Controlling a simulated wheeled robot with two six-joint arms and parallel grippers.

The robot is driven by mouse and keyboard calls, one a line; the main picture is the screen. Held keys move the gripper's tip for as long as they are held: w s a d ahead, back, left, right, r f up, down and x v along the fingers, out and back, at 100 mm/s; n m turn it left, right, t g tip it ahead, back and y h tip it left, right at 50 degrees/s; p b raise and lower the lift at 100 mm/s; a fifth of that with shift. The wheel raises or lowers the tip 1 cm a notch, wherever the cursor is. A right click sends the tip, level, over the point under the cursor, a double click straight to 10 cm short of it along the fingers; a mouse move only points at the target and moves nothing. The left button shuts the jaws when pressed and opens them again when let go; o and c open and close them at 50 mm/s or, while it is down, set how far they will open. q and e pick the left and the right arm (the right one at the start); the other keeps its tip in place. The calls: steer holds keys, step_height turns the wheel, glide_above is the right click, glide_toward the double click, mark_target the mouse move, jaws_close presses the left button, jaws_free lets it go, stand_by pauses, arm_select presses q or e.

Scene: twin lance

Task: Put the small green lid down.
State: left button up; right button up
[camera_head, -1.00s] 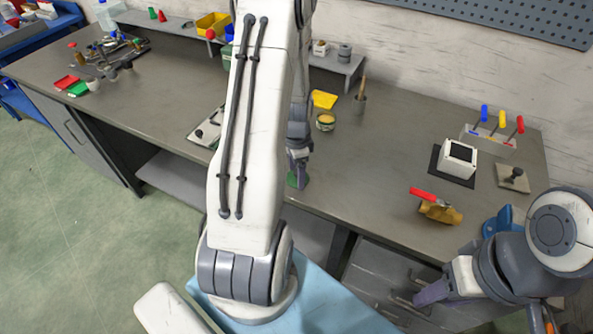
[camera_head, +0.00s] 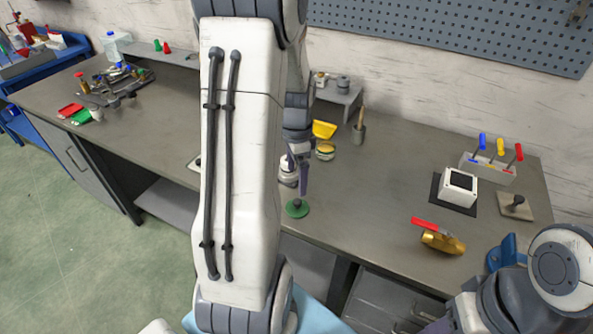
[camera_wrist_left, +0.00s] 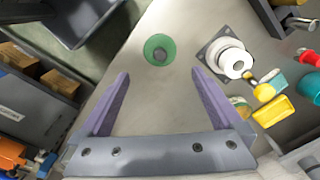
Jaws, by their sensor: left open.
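The small green lid (camera_head: 297,208) lies on the bench top near its front edge, with a dark knob in its middle. It also shows in the left wrist view (camera_wrist_left: 160,49), flat and clear of both fingers. My left gripper (camera_head: 303,190) is open and empty just above and behind the lid. Its two purple fingers stand wide apart in the wrist view (camera_wrist_left: 161,73). My right gripper is at the bottom right of the head view, mostly cut off by the frame edge, and its fingers cannot be made out.
A white round part (camera_wrist_left: 232,60) on a grey plate is close beside the lid. A small round tin (camera_head: 326,151) and a yellow tray (camera_head: 324,130) stand behind. The bench middle is clear.

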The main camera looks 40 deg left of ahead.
arm_select(q)
steer(key=s+d+r, duration=0.2)
steer(key=d+r, duration=0.1)
steer(key=d, duration=0.8)
steer(key=s+d+r, duration=0.2)
steer(key=d+r, duration=0.1)
steer(key=d, duration=0.7)
steer(key=s+d+r+m+h, duration=0.1)
steer(key=s+d, duration=0.9)
steer(key=s, duration=0.2)
steer(key=shift+s+r, duration=0.15)
steer(key=shift+r, duration=0.25)
steer(key=shift+a, duration=0.1)
